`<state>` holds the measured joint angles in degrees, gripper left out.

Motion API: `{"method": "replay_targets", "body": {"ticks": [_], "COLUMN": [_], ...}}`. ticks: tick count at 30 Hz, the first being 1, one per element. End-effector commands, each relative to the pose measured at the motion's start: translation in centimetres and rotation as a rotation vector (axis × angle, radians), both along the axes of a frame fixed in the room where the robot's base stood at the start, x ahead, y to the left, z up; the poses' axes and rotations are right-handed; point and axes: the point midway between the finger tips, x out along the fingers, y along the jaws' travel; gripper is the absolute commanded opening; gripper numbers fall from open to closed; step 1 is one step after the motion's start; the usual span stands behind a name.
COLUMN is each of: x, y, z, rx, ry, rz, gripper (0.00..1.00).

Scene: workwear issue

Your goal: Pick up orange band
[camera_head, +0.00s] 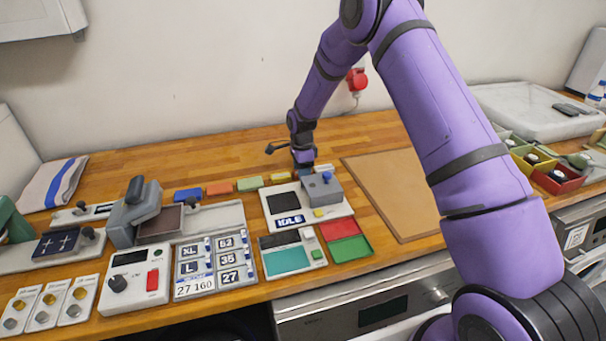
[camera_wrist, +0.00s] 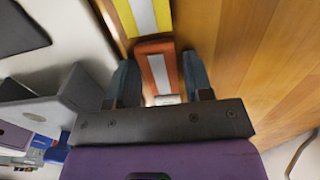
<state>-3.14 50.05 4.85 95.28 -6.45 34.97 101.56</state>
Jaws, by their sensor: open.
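In the wrist view an orange band (camera_wrist: 156,62) with a pale stripe down its middle lies between the two fingers of my gripper (camera_wrist: 159,82). The fingers are open, one on each side of it, with a narrow gap showing on each side. In the head view my gripper (camera_head: 303,163) is low over the back of the counter, at the right end of a row of coloured bands. It mostly hides what lies beneath it there. Another orange band (camera_head: 219,188) lies farther left in that row.
A yellow band (camera_wrist: 145,15) lies just beyond the orange one in the wrist view. The row also holds blue (camera_head: 187,195), green (camera_head: 250,184) and yellow (camera_head: 281,178) bands. A grey-topped device (camera_head: 321,188) stands close in front of my gripper. Bare wood lies behind.

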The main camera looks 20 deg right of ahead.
Motion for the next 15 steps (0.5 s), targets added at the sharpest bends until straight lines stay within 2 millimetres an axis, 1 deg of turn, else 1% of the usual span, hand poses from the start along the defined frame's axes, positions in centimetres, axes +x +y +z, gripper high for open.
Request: {"method": "replay_targets", "body": {"ticks": [2,5,6,7,15], "x": [0.01,0.01,0.01,0.01,0.03], "y": [-0.01,-0.01,-0.02,-0.01,-0.02], "z": [0.04,0.05,0.05,0.05,0.15], "rx": [0.000,0.000,0.000,0.000,0.000], "ry": [0.000,0.000,0.000,0.000,-0.001], "rz": [0.000,0.000,0.000,0.000,0.000], "gripper": [0.47,0.26,0.17,0.11,0.11]}}
